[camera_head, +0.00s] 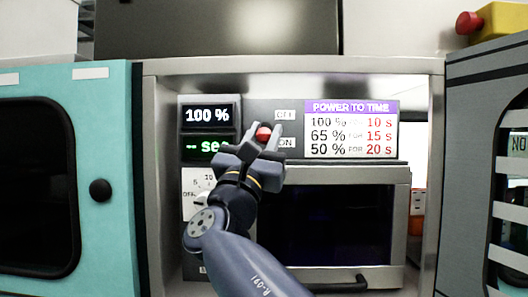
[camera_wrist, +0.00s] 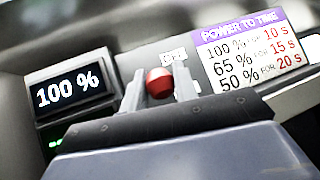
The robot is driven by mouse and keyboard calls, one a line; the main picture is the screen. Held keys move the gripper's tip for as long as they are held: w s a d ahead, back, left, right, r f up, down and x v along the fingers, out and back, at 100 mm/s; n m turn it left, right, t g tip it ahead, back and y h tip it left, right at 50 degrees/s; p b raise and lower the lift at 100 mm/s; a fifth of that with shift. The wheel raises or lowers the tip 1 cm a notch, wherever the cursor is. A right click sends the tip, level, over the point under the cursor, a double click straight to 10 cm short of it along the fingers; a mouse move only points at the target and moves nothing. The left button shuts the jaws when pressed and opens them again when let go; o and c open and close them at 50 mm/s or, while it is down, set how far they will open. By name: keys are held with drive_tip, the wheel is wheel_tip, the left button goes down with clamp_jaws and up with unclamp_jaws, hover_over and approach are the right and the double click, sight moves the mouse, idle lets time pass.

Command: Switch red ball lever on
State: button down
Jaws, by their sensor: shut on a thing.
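The red ball lever (camera_head: 263,133) is on the control panel of a metal oven-like unit, left of the OFF label (camera_head: 285,115) and the ON label (camera_head: 287,142). Its ball appears between the heights of the two labels. My gripper (camera_head: 262,137) reaches up from below and is shut on the ball, one finger on each side. In the wrist view the red ball (camera_wrist: 159,82) sits between the grey fingers (camera_wrist: 160,88), with the OFF label (camera_wrist: 173,56) just above right. The lever's stem and slot are hidden.
Left of the lever are a "100 %" display (camera_head: 208,115), a green-lit display (camera_head: 207,147) and a dial panel partly behind my arm. A power-to-time chart (camera_head: 350,130) is on the right. The oven door (camera_head: 335,225) with its handle is below. A teal cabinet (camera_head: 105,245) stands left.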

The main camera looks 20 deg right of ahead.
drive_tip(key=shift+h+b, duration=0.35)
drive_tip(key=shift+h, duration=0.05)
drive_tip(key=c, duration=1.1)
unclamp_jaws()
drive_tip(key=shift+f, duration=0.1)
drive_tip(key=shift+c, duration=0.2)
